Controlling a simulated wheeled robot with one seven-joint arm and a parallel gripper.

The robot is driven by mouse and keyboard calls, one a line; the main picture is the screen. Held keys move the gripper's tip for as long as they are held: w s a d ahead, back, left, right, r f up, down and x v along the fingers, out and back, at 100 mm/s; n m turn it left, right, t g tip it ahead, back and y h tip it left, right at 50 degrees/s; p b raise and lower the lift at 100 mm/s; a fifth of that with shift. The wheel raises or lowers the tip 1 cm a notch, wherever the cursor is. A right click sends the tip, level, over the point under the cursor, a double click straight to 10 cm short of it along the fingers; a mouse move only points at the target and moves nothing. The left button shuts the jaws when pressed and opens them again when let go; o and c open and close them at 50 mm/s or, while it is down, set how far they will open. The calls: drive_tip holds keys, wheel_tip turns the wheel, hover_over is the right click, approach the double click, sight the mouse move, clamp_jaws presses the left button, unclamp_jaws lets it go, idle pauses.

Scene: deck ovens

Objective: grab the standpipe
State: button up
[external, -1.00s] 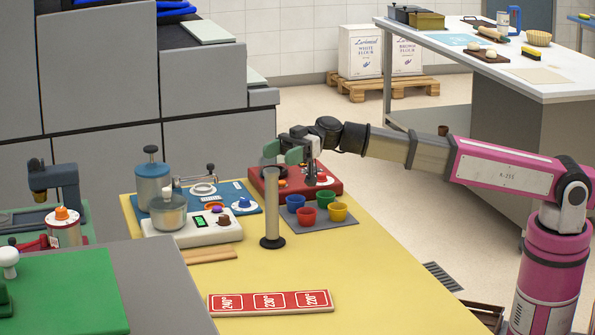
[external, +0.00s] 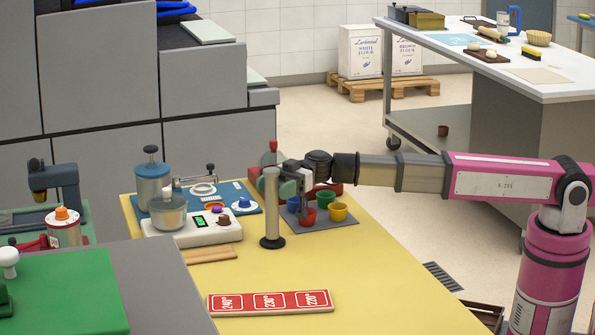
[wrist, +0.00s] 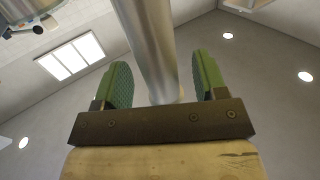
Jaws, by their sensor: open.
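The standpipe (external: 271,205) is a grey upright tube on a dark round base, standing on the yellow tabletop in the external view. My gripper (external: 284,186) is at its upper part, partly hidden behind it. In the wrist view, the standpipe (wrist: 152,45) runs between the two green finger pads of my gripper (wrist: 162,75), with a visible gap on each side. The jaws are open and not closed on it.
Red, green, blue and yellow cups (external: 339,211) stand on a grey mat just right of the standpipe. A red temperature sign (external: 270,301) lies in front.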

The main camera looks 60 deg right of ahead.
sight(267, 191)
drive_tip(key=x, duration=0.3)
clamp_jaws()
idle(0.3)
